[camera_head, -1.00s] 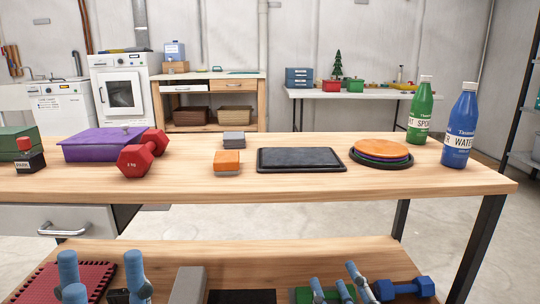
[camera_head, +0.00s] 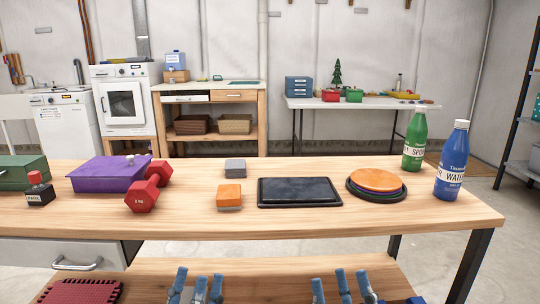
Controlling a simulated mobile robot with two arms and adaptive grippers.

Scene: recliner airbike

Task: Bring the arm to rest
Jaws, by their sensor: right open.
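My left gripper (camera_head: 197,288) shows as blue fingers upright at the bottom edge, left of centre, in front of the lower shelf. The fingers stand fairly close together with nothing seen between them; whether they are open or shut is unclear. My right gripper (camera_head: 342,287) shows as similar blue fingers at the bottom, right of centre. It is open and empty. Both arms below the fingers are cut off by the frame. Both grippers are apart from the things on the tabletop.
The wooden table (camera_head: 330,222) holds a purple case (camera_head: 105,176), a red dumbbell (camera_head: 146,188), an orange block (camera_head: 229,195), a black tray (camera_head: 299,191), stacked discs (camera_head: 377,184), a green bottle (camera_head: 414,140) and a blue bottle (camera_head: 452,163). The lower shelf (camera_head: 262,268) is close behind the grippers.

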